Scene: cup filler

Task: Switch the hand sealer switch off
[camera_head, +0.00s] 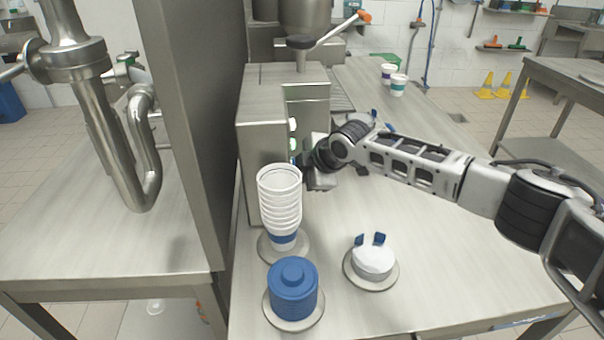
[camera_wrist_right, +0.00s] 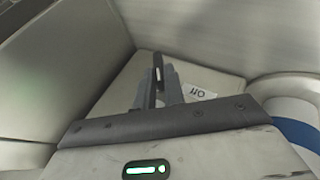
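The steel filler machine (camera_head: 262,100) stands at the back left of the table. Small white and green controls (camera_head: 293,143) show on its right side; I cannot tell which one is the hand sealer switch. My right gripper (camera_head: 312,178) is beside the machine, just below these controls, and the wrist partly hides the area. In the right wrist view the narrow fingers (camera_wrist_right: 160,80) are close together and point at a steel face. A white label reading "Off" (camera_wrist_right: 198,92) is just right of them. The switch position cannot be made out. My left gripper is not in view.
A stack of white cups (camera_head: 280,195) stands close in front of my right gripper. Two cups (camera_head: 398,85) stand far back. The table's right part is clear.

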